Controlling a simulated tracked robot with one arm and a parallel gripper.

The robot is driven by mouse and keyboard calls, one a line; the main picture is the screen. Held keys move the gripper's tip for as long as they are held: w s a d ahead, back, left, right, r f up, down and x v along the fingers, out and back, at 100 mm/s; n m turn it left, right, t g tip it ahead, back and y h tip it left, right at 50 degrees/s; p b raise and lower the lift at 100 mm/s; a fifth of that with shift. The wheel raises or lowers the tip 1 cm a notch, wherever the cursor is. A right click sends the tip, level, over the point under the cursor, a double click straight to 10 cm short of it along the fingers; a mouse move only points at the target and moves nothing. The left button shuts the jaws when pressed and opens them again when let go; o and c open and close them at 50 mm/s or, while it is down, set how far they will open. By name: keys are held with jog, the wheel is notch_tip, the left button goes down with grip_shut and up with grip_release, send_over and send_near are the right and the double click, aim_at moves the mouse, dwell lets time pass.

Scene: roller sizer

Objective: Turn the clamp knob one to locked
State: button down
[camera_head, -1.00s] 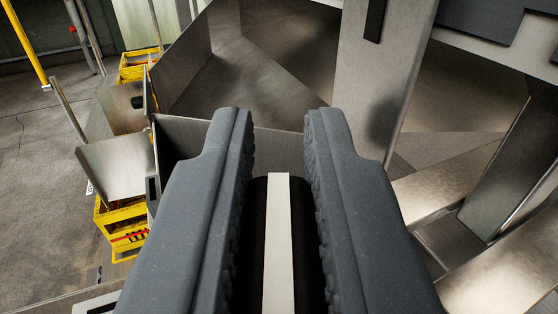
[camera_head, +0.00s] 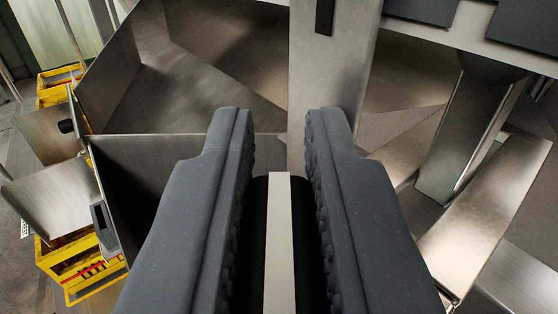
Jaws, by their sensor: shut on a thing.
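My gripper (camera_head: 280,130) has its two thick dark grey fingers on either side of a narrow black piece with a pale strip (camera_head: 280,240) along its middle. I take this piece to be the clamp knob; the fingers hide its sides and the frame's lower edge cuts it off. The fingers are shut on it. No label or locked mark shows, so I cannot tell its setting.
A metal post (camera_head: 335,70) stands just beyond the fingertips. Metal sheet walls (camera_head: 160,175) lie to the left, and a slanted metal leg (camera_head: 465,130) to the right. Yellow crates (camera_head: 85,265) stand on the floor at far left.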

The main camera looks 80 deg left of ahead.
jog(key=c, duration=1.4)
grip_release()
jog(key=shift+d, duration=0.15)
jog(key=s+d+p, duration=0.2)
jog(key=d, duration=1.1)
jog(key=shift+d, duration=0.2)
